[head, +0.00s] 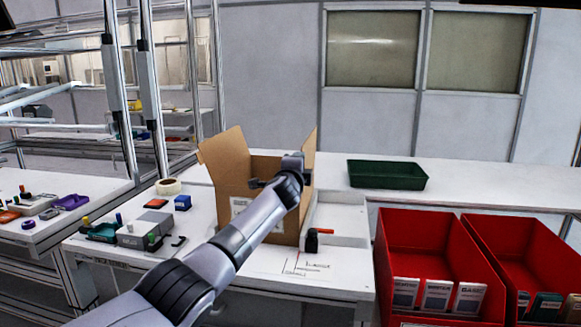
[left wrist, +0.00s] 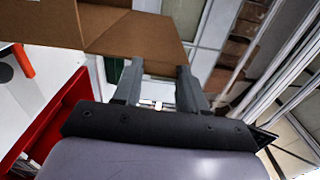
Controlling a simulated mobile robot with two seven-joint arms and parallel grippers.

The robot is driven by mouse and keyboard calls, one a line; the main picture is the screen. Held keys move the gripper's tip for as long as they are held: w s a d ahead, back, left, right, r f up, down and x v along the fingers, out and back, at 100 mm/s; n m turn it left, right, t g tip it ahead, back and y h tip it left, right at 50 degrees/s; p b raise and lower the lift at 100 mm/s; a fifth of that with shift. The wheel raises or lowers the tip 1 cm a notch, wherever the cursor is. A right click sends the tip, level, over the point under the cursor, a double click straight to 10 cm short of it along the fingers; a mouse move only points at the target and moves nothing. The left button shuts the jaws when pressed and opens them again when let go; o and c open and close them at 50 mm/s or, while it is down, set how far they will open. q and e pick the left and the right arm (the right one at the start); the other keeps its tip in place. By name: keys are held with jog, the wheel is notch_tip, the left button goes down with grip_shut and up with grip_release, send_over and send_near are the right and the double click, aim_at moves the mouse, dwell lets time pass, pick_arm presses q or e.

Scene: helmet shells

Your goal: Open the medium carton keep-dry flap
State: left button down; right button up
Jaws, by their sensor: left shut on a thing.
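The brown medium carton (head: 268,224) stands on the white bench, with a label on its front. Its left flap (head: 226,155) and right flap (head: 309,150) stand up. My arm covers part of the front and the opening. My left gripper (head: 259,184) is at the carton's top, in front of the opening. In the left wrist view a brown flap (left wrist: 140,38) reaches the fingertips of my left gripper (left wrist: 160,68), which is shut on its edge. Which flap bears the keep-dry mark cannot be told. My right gripper is not in view.
A green tray (head: 388,174) lies on the back counter. Red bins (head: 421,235) with boxes stand at the right. A grey device (head: 145,229), a blue block (head: 183,202) and a tape roll (head: 168,186) lie left of the carton. A black-and-red tool (head: 312,240) lies at its right front.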

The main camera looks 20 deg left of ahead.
pick_arm(q)
jog(key=shift+w+d+f+m, duration=0.1)
jog(key=shift+w+d+m, duration=0.1)
jog(key=shift+d+m, duration=0.85)
jog(key=shift+a, duration=0.15)
jog(key=c, duration=0.6)
grip_release()
jog(key=p+v, duration=0.2)
jog(key=v, duration=0.5)
jog(key=shift+p, duration=0.4)
